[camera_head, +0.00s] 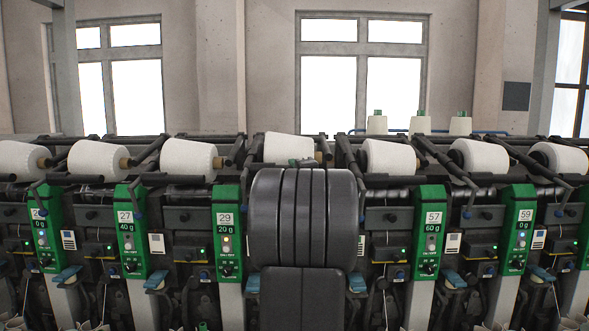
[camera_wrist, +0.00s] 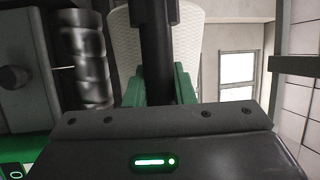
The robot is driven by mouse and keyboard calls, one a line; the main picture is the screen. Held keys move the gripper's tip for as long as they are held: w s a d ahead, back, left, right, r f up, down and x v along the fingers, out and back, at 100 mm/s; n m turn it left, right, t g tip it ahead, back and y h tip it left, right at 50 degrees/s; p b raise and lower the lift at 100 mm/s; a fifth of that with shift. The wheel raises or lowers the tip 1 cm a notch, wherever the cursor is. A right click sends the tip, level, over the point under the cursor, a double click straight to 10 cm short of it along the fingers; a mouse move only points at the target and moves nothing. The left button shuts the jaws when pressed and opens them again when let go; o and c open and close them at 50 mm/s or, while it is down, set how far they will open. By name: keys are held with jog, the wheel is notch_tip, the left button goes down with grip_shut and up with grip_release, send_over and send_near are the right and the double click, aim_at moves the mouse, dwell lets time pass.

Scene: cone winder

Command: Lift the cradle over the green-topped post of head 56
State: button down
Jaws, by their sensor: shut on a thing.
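In the wrist view, my gripper (camera_wrist: 160,92) has its green fingers on either side of a dark upright bar (camera_wrist: 156,45), which I take to be the cradle, and is shut on it. A white yarn cone (camera_wrist: 122,42) is right behind the bar. In the head view, my dark arm covers the middle machine head, so its number plate and most of the cradle there are hidden. A white cone (camera_head: 289,147) shows just above my arm. No plate reading 56 is visible, and I cannot make out that head's green-topped post.
Green head panels stand on both sides, including 29 (camera_head: 226,232) at left and 57 (camera_head: 429,232) at right. Cones and dark cradle arms line the top close by. Several pale cones (camera_head: 420,125) stand behind at right. A ribbed dark roller (camera_wrist: 88,55) is left of my gripper.

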jog(key=r+p, duration=0.3)
jog(key=p, duration=0.1)
jog(key=r+p, duration=0.2)
jog(key=shift+s+r, duration=0.25)
jog(key=shift+r, duration=0.1)
jog(key=shift+f, duration=0.15)
jog(key=c, duration=1.2)
grip_release()
jog(key=shift+c, duration=0.2)
jog(key=shift+s+d, duration=0.1)
jog(key=b+v, duration=0.2)
jog(key=v, duration=1.1)
jog(key=shift+s+f, duration=0.2)
jog(key=shift+s, duration=0.1)
